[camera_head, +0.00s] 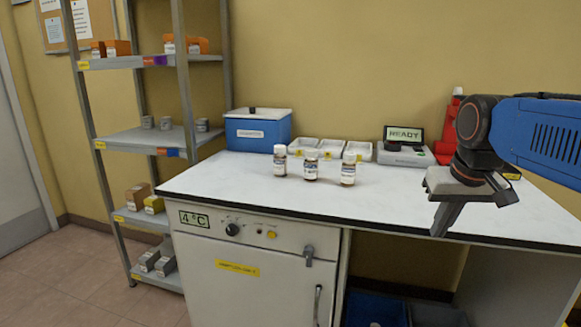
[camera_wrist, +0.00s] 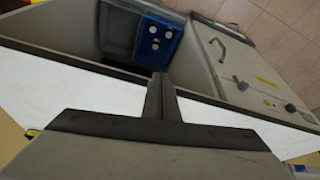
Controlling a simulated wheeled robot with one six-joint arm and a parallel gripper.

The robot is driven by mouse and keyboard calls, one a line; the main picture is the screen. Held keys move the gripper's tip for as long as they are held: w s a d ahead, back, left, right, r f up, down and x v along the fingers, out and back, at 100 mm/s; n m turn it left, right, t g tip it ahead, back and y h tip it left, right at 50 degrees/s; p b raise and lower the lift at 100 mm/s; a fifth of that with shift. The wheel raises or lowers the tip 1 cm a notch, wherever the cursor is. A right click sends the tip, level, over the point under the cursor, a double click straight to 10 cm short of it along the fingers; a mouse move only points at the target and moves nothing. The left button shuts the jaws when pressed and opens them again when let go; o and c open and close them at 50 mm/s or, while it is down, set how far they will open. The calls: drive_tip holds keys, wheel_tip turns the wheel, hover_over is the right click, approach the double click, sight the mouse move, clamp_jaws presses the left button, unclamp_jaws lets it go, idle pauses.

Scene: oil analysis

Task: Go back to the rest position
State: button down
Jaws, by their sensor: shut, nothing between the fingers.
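My gripper (camera_head: 441,220) is at the right in the head view, pointing down over the front edge of the white bench (camera_head: 240,183). Its fingers (camera_wrist: 161,98) are together in the wrist view, with nothing between them. Three small brown bottles with white caps and labels stand upright on the bench: a left one (camera_head: 280,161), a middle one (camera_head: 311,165) and a right one (camera_head: 348,169). My gripper is to the right of them and apart from them.
A blue box (camera_head: 258,132), white trays (camera_head: 330,152) and a device reading READY (camera_head: 404,146) stand along the wall. A red object (camera_head: 449,130) is behind my arm. A 4 °C cabinet (camera_head: 250,270) is under the bench. A blue crate (camera_wrist: 158,42) is below. Metal shelves (camera_head: 150,137) stand left.

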drive_tip(key=s+a+f, duration=0.2)
drive_tip(key=s+f, duration=1.2)
drive_tip(key=f, duration=0.1)
drive_tip(key=shift+s+a+f+n+t, duration=0.15)
drive_tip(key=shift+s+a+n+t, duration=0.2)
drive_tip(key=shift+a+n+t, duration=0.05)
